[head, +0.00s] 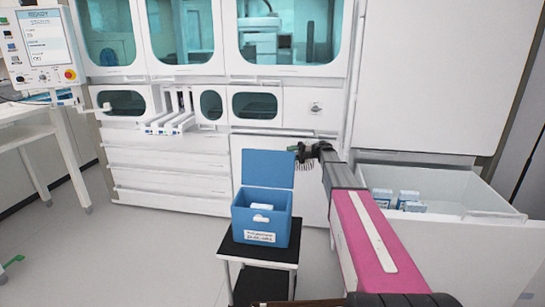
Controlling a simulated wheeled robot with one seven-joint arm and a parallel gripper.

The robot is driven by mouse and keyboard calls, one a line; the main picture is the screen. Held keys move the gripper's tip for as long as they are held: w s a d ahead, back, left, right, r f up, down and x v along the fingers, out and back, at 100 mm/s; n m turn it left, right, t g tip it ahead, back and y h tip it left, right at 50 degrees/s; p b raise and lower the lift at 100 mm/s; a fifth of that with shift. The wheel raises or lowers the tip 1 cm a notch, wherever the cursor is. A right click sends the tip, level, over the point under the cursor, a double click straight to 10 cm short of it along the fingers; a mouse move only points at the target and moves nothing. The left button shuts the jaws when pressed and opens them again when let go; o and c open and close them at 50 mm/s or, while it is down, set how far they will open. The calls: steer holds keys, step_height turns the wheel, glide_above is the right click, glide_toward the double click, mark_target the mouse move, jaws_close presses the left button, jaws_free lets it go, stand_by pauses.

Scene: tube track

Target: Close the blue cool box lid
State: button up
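The blue cool box (275,226) stands on a small black-topped stand (237,252). It has a white latch and a white label on its front. Its blue lid (268,168) is open and stands upright at the back of the box. My gripper (298,152) is beside the upper right edge of the lid, at the end of my outstretched arm. In this view I cannot tell whether it touches the lid. The fingers are dark and small, and whether they are open or shut is unclear.
A large white machine with drawers (165,178) stands behind the stand. An open white drawer (450,192) holding small blue and white boxes (407,198) juts out at right. A control screen (45,40) and white table (30,135) are at left. The floor left of the stand is clear.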

mark_target(272, 155)
steer(key=x, duration=0.9)
steer(key=shift+w, duration=0.1)
jaws_close()
